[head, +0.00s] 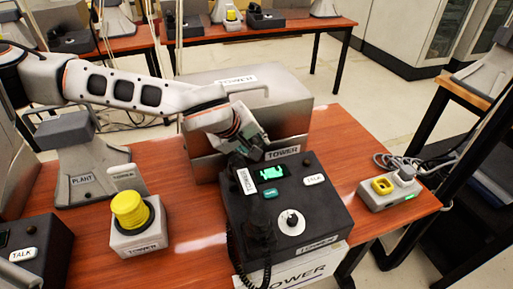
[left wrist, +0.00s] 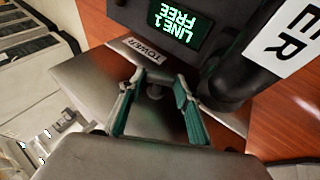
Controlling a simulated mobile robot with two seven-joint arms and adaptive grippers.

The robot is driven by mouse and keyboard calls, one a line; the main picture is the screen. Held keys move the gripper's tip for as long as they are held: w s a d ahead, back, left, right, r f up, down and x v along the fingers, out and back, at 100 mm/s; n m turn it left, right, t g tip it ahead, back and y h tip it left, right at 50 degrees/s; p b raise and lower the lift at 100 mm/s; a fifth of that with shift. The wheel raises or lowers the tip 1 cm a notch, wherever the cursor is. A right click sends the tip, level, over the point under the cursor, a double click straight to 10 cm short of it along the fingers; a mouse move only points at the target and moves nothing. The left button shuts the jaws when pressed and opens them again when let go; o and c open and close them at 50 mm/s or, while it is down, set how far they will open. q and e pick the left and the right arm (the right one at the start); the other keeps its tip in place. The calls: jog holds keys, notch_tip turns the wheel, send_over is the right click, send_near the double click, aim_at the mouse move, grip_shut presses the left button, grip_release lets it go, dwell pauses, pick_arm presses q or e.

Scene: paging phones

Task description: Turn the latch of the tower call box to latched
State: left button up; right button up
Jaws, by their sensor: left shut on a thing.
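The tower call box is a grey metal box (head: 205,165) with a TOWER plate (head: 283,152), behind the black TOWER phone console (head: 320,215). In the left wrist view its metal face (left wrist: 90,85) and TOWER plate (left wrist: 146,51) show. The latch (left wrist: 154,91) is a small grey knob on that face, between my fingers. My left gripper (head: 258,150) reaches down at the box front; in the left wrist view its green-padded fingers (left wrist: 160,82) stand on both sides of the latch, shut on it. The latch's turn angle is unclear, and the gripper hides it in the head view. My right gripper is not seen.
The console has a handset (head: 259,220) and a lit screen (head: 270,173) close to my gripper. A yellow button on a TOWER base (head: 138,240) stands left. A small grey box with a yellow part (head: 390,192) is right. The PLANT unit (head: 85,165) is under my arm.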

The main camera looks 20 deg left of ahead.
pick_arm(q)
jog(key=shift+a+t+h+b, duration=0.1)
jog(key=shift+t+h+b, duration=0.3)
jog(key=shift+b, duration=0.05)
jog(key=o, duration=1.1)
jog(key=v, duration=1.2)
